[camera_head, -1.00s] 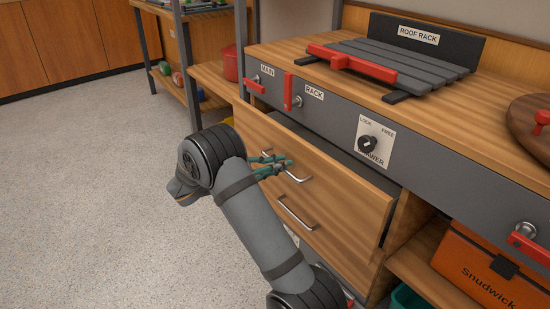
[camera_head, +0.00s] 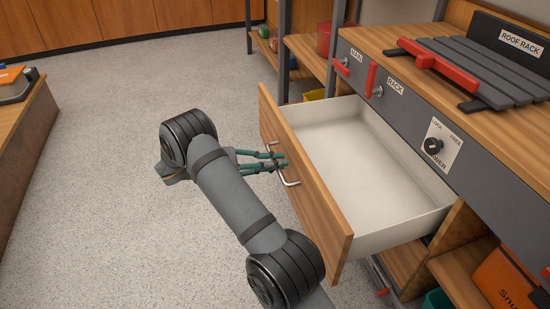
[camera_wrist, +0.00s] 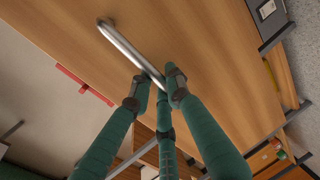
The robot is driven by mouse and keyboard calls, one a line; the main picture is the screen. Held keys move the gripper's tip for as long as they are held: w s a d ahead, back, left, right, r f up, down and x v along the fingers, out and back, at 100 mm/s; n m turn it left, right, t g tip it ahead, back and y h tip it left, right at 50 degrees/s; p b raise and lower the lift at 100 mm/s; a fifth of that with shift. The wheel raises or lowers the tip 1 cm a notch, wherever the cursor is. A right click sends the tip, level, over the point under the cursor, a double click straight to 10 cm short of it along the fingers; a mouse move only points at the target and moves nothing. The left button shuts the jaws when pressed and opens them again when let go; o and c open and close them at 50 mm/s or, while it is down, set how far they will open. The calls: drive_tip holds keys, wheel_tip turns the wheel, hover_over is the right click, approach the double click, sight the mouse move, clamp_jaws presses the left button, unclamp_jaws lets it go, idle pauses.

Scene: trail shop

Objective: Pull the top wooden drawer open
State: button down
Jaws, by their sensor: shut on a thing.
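The top wooden drawer (camera_head: 325,222) stands far out from the cabinet in the head view, its empty white inside (camera_head: 365,175) showing. Its silver bar handle (camera_head: 291,183) is on the front face. My gripper (camera_head: 281,160) has its green fingers shut on the handle near its far end. In the wrist view, the handle (camera_wrist: 128,46) runs from the upper left down to the fingertips (camera_wrist: 158,82), with the wooden drawer front (camera_wrist: 215,50) behind. The drawer dial (camera_head: 433,146) on the grey panel sits beside LOCK and FREE labels; its exact setting is hard to read.
A red MAIN lever (camera_head: 341,67) and a red RACK lever (camera_head: 371,78) are on the panel. The slatted roof rack (camera_head: 470,70) lies on the counter. An orange box (camera_head: 503,285) is at lower right. The floor left of my arm is clear.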

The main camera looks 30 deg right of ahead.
idle(0.3)
drive_tip(key=c, duration=1.7)
unclamp_jaws()
drive_tip(key=v, duration=1.2)
drive_tip(key=shift+w+f, duration=0.1)
drive_tip(key=shift+f, duration=0.05)
drive_tip(key=x, duration=1.2)
drive_tip(key=shift+d, duration=0.1)
